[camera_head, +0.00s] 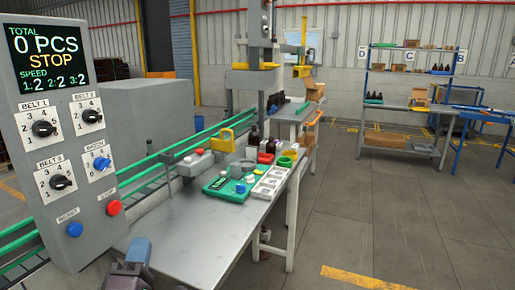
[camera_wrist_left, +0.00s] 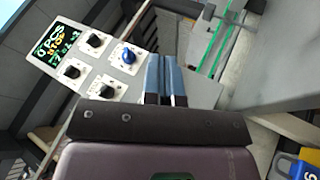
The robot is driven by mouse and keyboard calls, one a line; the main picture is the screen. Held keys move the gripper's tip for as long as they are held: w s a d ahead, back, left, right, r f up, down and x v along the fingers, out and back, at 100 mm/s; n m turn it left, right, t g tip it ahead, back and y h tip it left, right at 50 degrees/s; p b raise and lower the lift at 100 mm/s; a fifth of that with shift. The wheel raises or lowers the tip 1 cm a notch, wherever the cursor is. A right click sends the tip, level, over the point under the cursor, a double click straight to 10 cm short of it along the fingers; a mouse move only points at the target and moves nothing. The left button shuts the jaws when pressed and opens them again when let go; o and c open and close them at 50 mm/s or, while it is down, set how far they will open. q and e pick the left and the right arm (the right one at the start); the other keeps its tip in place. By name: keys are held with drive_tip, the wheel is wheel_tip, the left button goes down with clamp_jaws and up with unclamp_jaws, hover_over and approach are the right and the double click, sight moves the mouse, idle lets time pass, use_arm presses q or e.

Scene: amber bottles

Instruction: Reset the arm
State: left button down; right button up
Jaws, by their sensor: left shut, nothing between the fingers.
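My left gripper (camera_head: 140,250) is low in the head view, in front of the bench's near end and to the right of the control panel's foot. Its two blue-grey fingers lie together in the left wrist view (camera_wrist_left: 166,62), shut with nothing between them. The grey control panel (camera_head: 82,135) stands at the left, with a blue button (camera_head: 75,229) and a red button (camera_head: 114,207) at its lower edge. The gripper is apart from both buttons in the head view. The panel's blue knob (camera_wrist_left: 128,56) shows left of the fingers in the wrist view. My right gripper is not in view.
The metal bench (camera_head: 195,235) has a bare near end. Farther along are a green tray (camera_head: 217,191), a white tray (camera_head: 268,190) and dark bottles (camera_head: 254,137). A green-railed conveyor (camera_head: 150,162) runs behind. The floor (camera_head: 400,220) at the right is clear.

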use_arm(q)
drive_tip(key=s+f+m+g+h, duration=0.1)
drive_tip(key=s+f+m+g, duration=0.25)
drive_tip(key=f+m, duration=0.55)
drive_tip(key=s+f+m+g+h, duration=0.1)
drive_tip(key=s+f+m+g, duration=0.25)
drive_tip(key=f+m, duration=0.55)
drive_tip(key=s+a+f+g, duration=0.2)
drive_tip(key=s+f, duration=0.5)
drive_tip(key=s+a+f+g+y, duration=0.1)
drive_tip(key=s+a+f+g, duration=0.1)
drive_tip(key=s+f, duration=0.5)
drive_tip(key=shift+g, duration=0.6)
drive_tip(key=shift+f, duration=0.1)
